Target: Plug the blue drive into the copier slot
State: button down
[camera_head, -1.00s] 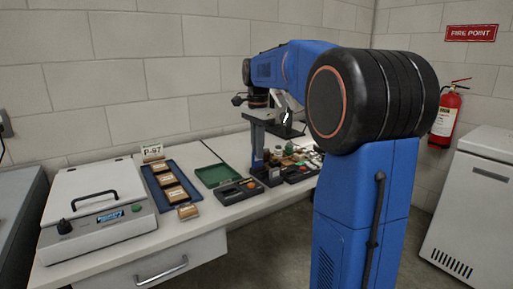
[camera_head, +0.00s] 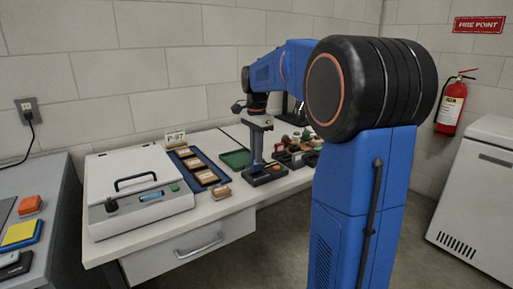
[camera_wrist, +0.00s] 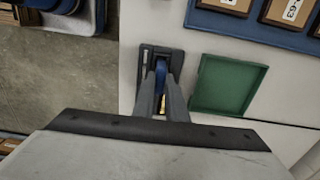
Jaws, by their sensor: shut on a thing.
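My gripper (camera_wrist: 161,92) points down at the black copier (camera_wrist: 144,52). Its fingers are shut on the blue drive (camera_wrist: 161,72), a narrow blue strip between them. In the head view, my gripper (camera_head: 257,158) is over the black copier (camera_head: 268,177) near the bench's front edge. The fingers cover the copier's middle and most of the drive. I cannot tell whether the drive touches the copier or sits in its slot. A small yellow patch shows between the fingers in the wrist view.
A green tray (camera_wrist: 224,84) lies beside the copier. A blue tray (camera_head: 180,158) with several labelled boxes and a white lidded machine (camera_head: 135,180) stand to the left. A loose box (camera_head: 221,192) lies near the front edge. Several small items crowd the bench to the right.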

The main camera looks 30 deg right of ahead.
jog(key=shift+f, duration=0.85)
jog(key=shift+f, duration=0.6)
dwell(0.9)
jog(key=c, duration=2)
grip_release()
jog(key=shift+c, duration=0.2)
jog(key=shift+r, duration=5.55)
